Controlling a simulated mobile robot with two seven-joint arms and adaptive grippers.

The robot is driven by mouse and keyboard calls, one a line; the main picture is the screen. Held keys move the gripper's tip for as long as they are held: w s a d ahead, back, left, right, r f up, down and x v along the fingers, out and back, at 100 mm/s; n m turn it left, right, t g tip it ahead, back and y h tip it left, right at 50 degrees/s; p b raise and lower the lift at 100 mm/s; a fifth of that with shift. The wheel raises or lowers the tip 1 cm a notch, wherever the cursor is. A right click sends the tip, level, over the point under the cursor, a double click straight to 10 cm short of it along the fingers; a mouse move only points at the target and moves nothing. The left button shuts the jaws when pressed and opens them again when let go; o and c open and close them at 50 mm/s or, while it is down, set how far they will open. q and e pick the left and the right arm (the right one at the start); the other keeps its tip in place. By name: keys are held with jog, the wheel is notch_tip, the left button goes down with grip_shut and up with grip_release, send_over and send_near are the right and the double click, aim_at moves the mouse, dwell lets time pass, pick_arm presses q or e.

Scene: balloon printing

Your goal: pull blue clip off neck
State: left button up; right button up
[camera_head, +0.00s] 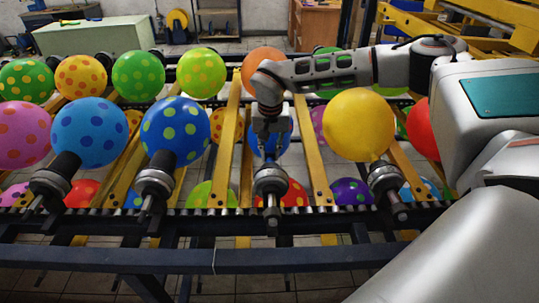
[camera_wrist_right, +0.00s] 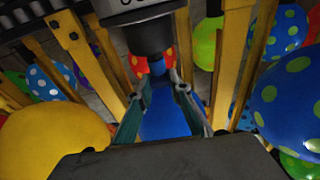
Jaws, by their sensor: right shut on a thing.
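My right gripper (camera_head: 268,125) reaches down behind the nozzle (camera_head: 270,182) of the third station from the left. In the right wrist view its two fingers (camera_wrist_right: 161,88) are closed in on something blue just below the dark nozzle (camera_wrist_right: 147,32). A small blue part (camera_wrist_right: 157,68) shows at the fingertips, where the clip and balloon neck are hard to tell apart. The blue balloon (camera_head: 284,143) is mostly hidden behind the gripper, and it also shows between the fingers in the wrist view (camera_wrist_right: 162,122). My left gripper is out of view.
A yellow balloon (camera_head: 358,124) is on the nozzle to the right. A blue balloon with green dots (camera_head: 175,131) is on the nozzle to the left. Yellow bars (camera_head: 307,150) stand close on both sides of my gripper. More balloons hang below and in the row behind.

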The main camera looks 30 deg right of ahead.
aim_at(270, 153)
jog(key=shift+r+p, duration=1)
jog(key=shift+r, duration=0.35)
notch_tip(270, 153, up, 7)
jog(key=shift+r, duration=0.15)
dwell(0.5)
